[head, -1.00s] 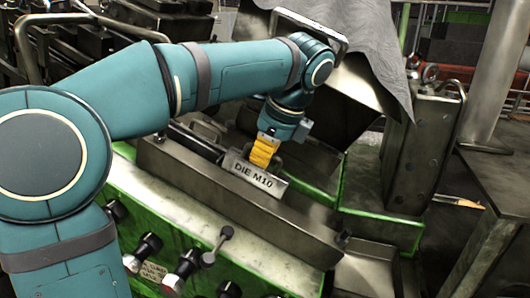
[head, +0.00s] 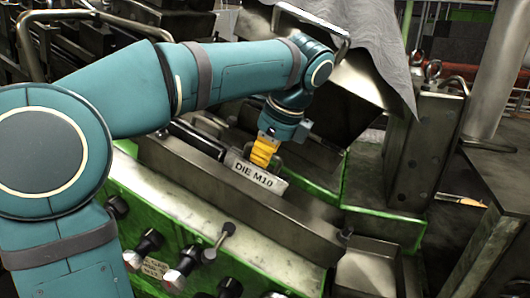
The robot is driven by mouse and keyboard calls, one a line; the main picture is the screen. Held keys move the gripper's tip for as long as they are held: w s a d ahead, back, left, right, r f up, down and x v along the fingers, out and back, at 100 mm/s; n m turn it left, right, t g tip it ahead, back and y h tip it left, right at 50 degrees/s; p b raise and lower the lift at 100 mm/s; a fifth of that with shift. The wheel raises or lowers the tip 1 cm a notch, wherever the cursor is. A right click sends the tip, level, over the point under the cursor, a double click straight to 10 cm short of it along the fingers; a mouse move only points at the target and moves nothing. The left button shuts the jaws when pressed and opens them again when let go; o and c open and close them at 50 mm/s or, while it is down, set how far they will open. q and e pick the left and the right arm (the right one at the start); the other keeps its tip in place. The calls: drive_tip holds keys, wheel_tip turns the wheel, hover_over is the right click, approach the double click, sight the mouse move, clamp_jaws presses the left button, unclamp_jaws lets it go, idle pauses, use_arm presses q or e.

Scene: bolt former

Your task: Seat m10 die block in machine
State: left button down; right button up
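The M10 die block (head: 258,178) is a grey metal block labelled "DIE M10". It sits in the channel of the green machine (head: 200,248), behind the long steel front rail (head: 205,200). My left gripper (head: 262,158) comes down on the block from above, its yellow fingers at the block's top edge. The fingers look closed on the block, but the tips are partly hidden behind the label face. The block's underside is hidden by the rail. My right gripper is not in view.
A grey cloth (head: 385,45) and a metal guard hang behind my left wrist. A tall steel block (head: 425,150) and a dark table (head: 505,180) stand at the right.

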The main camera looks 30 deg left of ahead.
sight(258, 167)
use_arm(q)
drive_tip(key=shift+b+x, duration=0.5)
drive_tip(key=shift+x, duration=0.75)
idle(0.5)
drive_tip(key=shift+s+a+f, duration=0.1)
drive_tip(key=shift+a+f, duration=0.1)
drive_tip(key=shift+f, duration=0.2)
idle(0.8)
drive_tip(key=shift+c, duration=1.9)
unclamp_jaws()
drive_tip(key=shift+f, duration=0.15)
drive_tip(key=shift+p+v, duration=1.25)
drive_tip(key=shift+v, duration=0.05)
drive_tip(key=shift+p+v, duration=1)
drive_tip(key=shift+v, duration=1.25)
